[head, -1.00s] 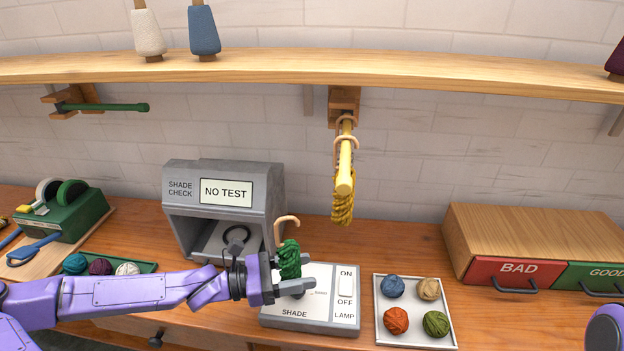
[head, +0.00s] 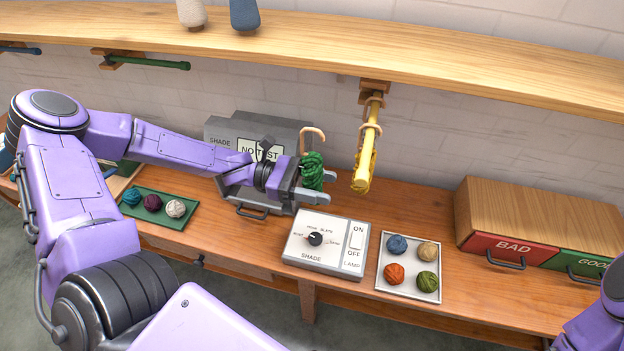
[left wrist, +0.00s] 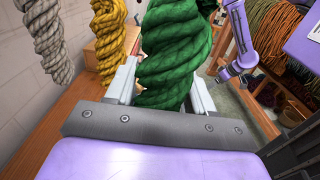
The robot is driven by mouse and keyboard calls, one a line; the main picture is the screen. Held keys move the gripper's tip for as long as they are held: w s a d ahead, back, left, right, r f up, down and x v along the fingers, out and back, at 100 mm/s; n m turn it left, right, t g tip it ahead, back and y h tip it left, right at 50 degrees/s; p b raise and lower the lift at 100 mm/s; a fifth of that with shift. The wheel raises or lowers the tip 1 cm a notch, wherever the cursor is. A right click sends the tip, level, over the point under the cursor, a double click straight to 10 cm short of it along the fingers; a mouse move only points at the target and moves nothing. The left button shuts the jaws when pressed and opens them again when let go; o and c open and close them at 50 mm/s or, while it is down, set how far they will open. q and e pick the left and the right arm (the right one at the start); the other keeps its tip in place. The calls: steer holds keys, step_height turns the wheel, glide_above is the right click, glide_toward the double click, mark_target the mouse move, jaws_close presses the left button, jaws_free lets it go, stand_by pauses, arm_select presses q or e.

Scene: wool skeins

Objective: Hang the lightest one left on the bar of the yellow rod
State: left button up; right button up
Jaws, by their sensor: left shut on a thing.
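My left gripper (head: 312,190) is shut on a dark green skein (head: 312,170) with a tan hook (head: 314,133) at its top. It holds the skein upright in the air, left of the yellow rod (head: 368,150) and apart from it. The rod juts out below the shelf and carries tan hooks. A yellow skein (head: 362,187) hangs under it, mostly hidden by the rod. In the left wrist view the green skein (left wrist: 175,55) fills the middle, with the yellow skein (left wrist: 110,42) and a pale grey skein (left wrist: 45,42) to its left.
The shade-check box (head: 222,130) stands behind my left gripper. The shade panel (head: 298,251), a tray of yarn balls (head: 410,290) and the BAD drawer (head: 510,249) are on the bench. A shelf (head: 440,75) runs above; a green rod (head: 150,62) is at left.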

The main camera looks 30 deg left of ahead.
arm_select(q)
steer(key=w+d+f+b, duration=0.2)
steer(key=d+b, duration=0.7)
steer(key=b, duration=0.1)
steer(key=shift+w+d+f+b, duration=0.3)
steer(key=shift+w+b, duration=0.05)
steer(key=shift+w, duration=0.05)
steer(key=o, duration=1.1)
steer(key=shift+a, duration=0.1)
